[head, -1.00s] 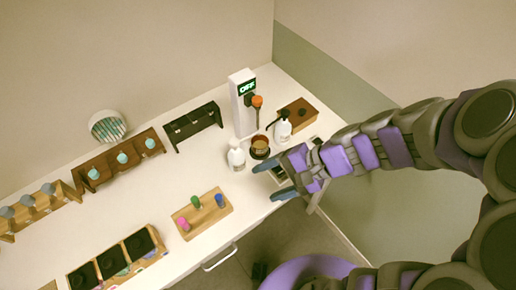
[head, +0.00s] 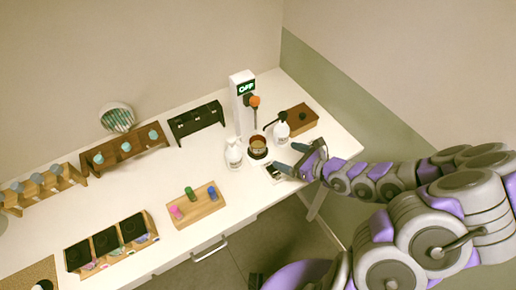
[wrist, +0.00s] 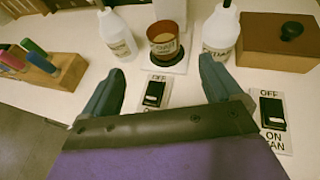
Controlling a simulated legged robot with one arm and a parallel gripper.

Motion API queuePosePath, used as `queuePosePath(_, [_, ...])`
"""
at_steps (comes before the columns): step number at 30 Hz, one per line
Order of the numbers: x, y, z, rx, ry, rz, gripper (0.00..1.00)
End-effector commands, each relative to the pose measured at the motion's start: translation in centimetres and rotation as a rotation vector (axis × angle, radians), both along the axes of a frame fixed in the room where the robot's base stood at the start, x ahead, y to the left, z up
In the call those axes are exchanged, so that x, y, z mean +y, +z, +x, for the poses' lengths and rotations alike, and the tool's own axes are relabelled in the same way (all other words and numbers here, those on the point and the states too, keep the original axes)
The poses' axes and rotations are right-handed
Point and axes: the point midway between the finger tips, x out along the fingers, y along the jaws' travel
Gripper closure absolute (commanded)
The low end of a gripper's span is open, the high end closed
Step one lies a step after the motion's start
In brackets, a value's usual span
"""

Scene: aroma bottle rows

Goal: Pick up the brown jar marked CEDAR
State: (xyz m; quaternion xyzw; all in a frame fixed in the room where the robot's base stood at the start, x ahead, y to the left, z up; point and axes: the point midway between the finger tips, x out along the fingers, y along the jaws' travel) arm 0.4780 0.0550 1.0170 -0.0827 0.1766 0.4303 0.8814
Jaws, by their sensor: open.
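A brown jar (head: 258,143) with an orange-brown top stands on a dark round base below the white device. It also shows in the wrist view (wrist: 163,40), upright, with a pale label whose word I cannot read for certain. My gripper (head: 292,157) is open and empty, to the right of the jar in the head view. In the wrist view its two fingers (wrist: 160,72) point toward the jar, which lies ahead between them, apart from both.
White bottles flank the jar, left (wrist: 115,34) and right (wrist: 220,32). The white device (head: 243,100) reads OFF. A wooden box (wrist: 277,42) and switch plates (wrist: 272,120) are close by. Racks and a tray of coloured pegs (head: 196,206) are farther left.

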Motion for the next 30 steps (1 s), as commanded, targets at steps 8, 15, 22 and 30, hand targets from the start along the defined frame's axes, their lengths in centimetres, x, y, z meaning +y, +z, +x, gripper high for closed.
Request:
queuePosePath(8, [2.1, -1.4, 1.9, -0.002, 0.005, 0.005, 0.07])
queuePosePath(15, [4.2, -2.6, 3.8, -0.003, 0.005, 0.004, 0.07])
queuePosePath(22, [6.8, -3.8, 5.5, -0.004, 0.005, 0.003, 0.07])
queuePosePath(30, [8.1, -4.5, 6.7, -0.004, 0.003, 0.003, 0.07])
